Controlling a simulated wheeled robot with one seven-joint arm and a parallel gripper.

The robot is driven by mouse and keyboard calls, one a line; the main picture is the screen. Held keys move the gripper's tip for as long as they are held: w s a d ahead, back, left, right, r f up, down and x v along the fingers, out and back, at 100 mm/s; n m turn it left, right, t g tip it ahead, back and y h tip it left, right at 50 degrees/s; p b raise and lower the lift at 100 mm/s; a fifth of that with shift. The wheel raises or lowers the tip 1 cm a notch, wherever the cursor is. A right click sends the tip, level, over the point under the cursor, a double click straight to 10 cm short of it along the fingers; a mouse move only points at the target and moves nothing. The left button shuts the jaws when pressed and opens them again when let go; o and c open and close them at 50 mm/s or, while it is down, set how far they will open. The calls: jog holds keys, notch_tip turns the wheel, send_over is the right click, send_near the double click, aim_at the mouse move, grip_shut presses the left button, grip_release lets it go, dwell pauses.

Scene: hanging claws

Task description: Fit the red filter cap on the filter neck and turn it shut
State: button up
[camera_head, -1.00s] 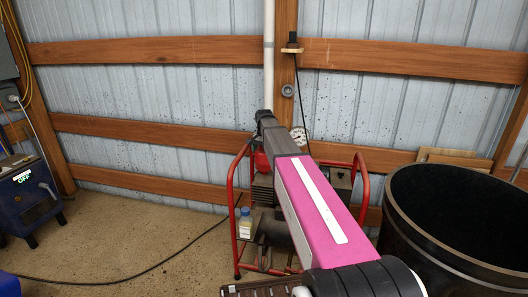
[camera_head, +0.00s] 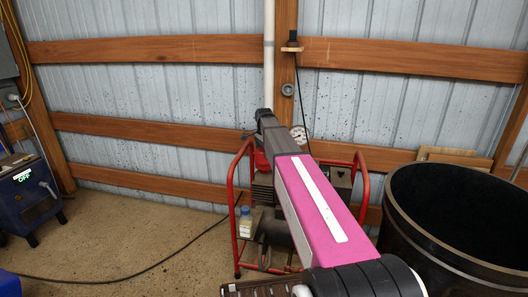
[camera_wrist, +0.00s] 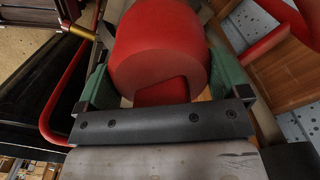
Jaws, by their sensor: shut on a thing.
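The red filter cap (camera_wrist: 160,50) fills the top middle of the wrist view. It sits between the two green-padded fingers of my gripper (camera_wrist: 155,85), which is shut on it. In the head view, a small part of the red cap (camera_head: 262,160) shows beside the end of my arm, over the red-framed machine. My gripper is mostly hidden behind my arm there. The filter neck is hidden, so I cannot tell whether the cap touches it.
A machine with a red tube frame (camera_head: 235,210) stands by the wall, with a pressure gauge (camera_head: 299,134) and a small bottle (camera_head: 245,222). A large black drum (camera_head: 400,225) stands at the right. A blue box unit (camera_head: 28,195) is at the left. The floor between is clear apart from a cable.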

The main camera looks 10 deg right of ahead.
dwell(0.3)
jog(key=m, duration=0.4)
jog(key=shift+m, duration=1)
jog(key=m, duration=0.2)
jog(key=shift+m, duration=0.4)
jog(key=o, duration=1.1)
jog(key=shift+c, duration=0.2)
jog(key=shift+r, duration=0.1)
